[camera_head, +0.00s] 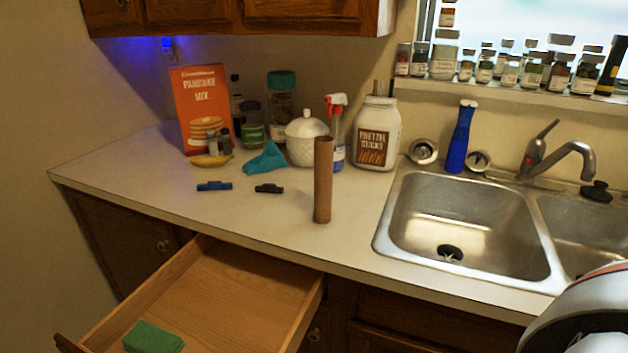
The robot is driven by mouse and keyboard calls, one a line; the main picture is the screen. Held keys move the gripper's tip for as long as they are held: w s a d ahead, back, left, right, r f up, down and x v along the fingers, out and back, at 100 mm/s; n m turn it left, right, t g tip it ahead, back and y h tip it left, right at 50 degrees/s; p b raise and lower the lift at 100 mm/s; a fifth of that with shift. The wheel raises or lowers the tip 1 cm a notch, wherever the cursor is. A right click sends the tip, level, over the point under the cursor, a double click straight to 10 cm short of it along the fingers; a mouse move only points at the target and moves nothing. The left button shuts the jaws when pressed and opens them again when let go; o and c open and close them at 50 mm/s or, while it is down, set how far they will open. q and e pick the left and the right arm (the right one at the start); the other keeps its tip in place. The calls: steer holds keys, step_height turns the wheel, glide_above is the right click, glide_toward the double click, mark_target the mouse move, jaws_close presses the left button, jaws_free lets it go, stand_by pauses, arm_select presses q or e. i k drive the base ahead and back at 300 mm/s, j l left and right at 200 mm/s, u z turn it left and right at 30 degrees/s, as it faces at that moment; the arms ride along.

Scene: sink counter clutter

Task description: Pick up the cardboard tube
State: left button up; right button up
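The cardboard tube (323,181) is brown and stands upright on the counter, left of the sink and near the counter's front part. Nothing touches it that I can see. A part of my own arm, white and dark, shows at the lower right corner, over the right end of the sink area. Neither of my grippers' fingers shows in the head view.
A spray bottle (337,130), pretzel jar (378,133) and white lidded jar (304,142) stand behind the tube. Two dark clips (214,186) lie left of it. An open drawer (215,290) juts out below, holding a green sponge (153,337). The sink (465,218) is right.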

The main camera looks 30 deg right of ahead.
mark_target(324, 145)
steer(key=k+z, duration=0.1)
steer(key=z, duration=0.3)
steer(key=k+l+z, duration=0.1)
steer(key=z, duration=0.25)
steer(key=k+z, duration=0.1)
steer(key=z, duration=0.3)
steer(key=l, duration=0.05)
